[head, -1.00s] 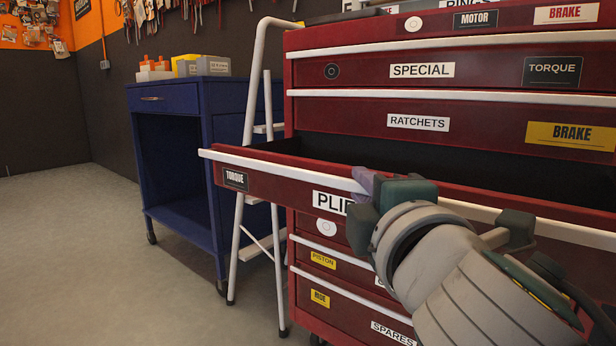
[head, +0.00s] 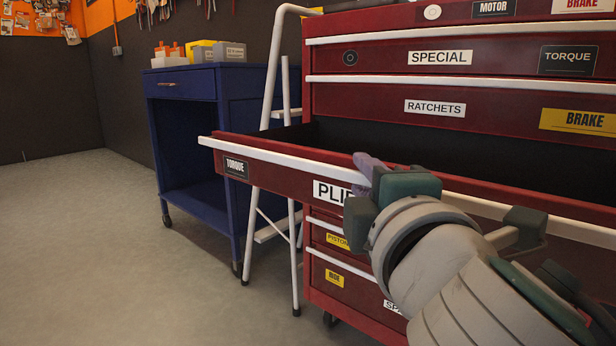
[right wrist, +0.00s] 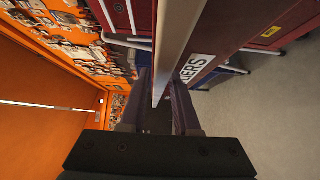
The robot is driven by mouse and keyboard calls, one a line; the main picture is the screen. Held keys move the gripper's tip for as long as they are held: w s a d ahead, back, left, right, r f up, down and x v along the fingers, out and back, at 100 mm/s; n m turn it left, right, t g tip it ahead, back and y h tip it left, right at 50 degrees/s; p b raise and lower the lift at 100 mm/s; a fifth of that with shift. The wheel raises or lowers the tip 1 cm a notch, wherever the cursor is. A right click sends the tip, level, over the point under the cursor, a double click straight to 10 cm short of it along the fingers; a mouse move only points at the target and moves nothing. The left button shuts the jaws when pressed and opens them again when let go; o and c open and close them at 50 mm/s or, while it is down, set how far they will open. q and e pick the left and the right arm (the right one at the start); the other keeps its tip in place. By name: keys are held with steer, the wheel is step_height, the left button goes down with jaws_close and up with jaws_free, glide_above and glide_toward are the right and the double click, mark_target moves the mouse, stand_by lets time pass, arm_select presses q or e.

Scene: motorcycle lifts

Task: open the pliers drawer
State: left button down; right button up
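The pliers drawer (head: 285,180) is a wide red drawer with a white handle strip (head: 265,154) along its top edge and a partly covered "PLIERS" label (head: 330,192). It stands well out of the red tool cabinet (head: 375,132), and its dark inside shows. My right gripper (head: 366,172) is at the handle strip, just right of the label. In the right wrist view my purple right fingers (right wrist: 165,104) lie on either side of the handle strip (right wrist: 178,50) and appear closed on it. The drawer's contents are not visible. My left gripper is out of view.
A white stepladder (head: 268,110) stands left of the cabinet, close behind the drawer's left end. A blue wheeled cart (head: 228,160) with small boxes (head: 205,52) on top is beyond it. The grey floor (head: 90,240) at left is clear.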

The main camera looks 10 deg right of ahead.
steer(key=shift+o, duration=1.3)
steer(key=shift+s, duration=0.1)
steer(key=s+a, duration=0.1)
steer(key=s, duration=0.8)
steer(key=shift+s+p, duration=0.35)
steer(key=shift+a, duration=0.1)
